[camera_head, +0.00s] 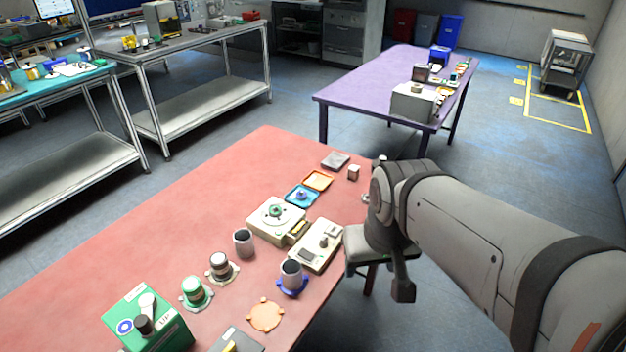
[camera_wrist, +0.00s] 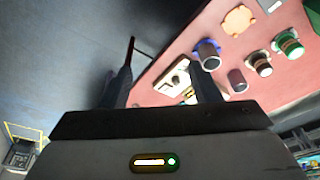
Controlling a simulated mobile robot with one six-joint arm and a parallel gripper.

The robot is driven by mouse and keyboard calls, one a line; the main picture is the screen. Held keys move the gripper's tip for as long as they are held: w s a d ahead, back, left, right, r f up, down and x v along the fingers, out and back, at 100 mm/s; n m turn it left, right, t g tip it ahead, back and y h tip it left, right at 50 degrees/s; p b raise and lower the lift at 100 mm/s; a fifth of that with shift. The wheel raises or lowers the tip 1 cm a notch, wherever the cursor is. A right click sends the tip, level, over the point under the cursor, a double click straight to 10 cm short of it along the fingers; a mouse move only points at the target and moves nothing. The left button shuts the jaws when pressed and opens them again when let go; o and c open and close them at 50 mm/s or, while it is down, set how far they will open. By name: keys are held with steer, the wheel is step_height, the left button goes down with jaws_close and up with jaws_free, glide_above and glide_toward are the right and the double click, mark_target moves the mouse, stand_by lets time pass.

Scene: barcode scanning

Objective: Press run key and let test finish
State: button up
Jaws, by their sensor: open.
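A beige device (camera_head: 313,256) with a dark knob sits at the right edge of the red table in the head view. A second beige unit (camera_head: 262,225) with a round green part on top adjoins it. I cannot make out which part is the run key. In the wrist view a beige device (camera_wrist: 174,79) shows between my fingers, partly hidden by the right-hand finger. My gripper (camera_wrist: 163,72) is open and empty, its two dark fingers apart. In the head view my arm's end hangs just beyond the table's right edge, beside the beige device and apart from it.
The red table (camera_head: 180,200) also bears a dark cup on a blue base (camera_head: 291,275), a grey cup (camera_head: 243,242), a green-and-white jar (camera_head: 194,292), a green box (camera_head: 147,320) and an orange pad (camera_head: 265,316). The table's left side is clear. A purple table (camera_head: 370,92) stands behind.

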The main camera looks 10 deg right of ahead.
steer(key=shift+c, duration=0.5)
jaws_close()
stand_by(1.4)
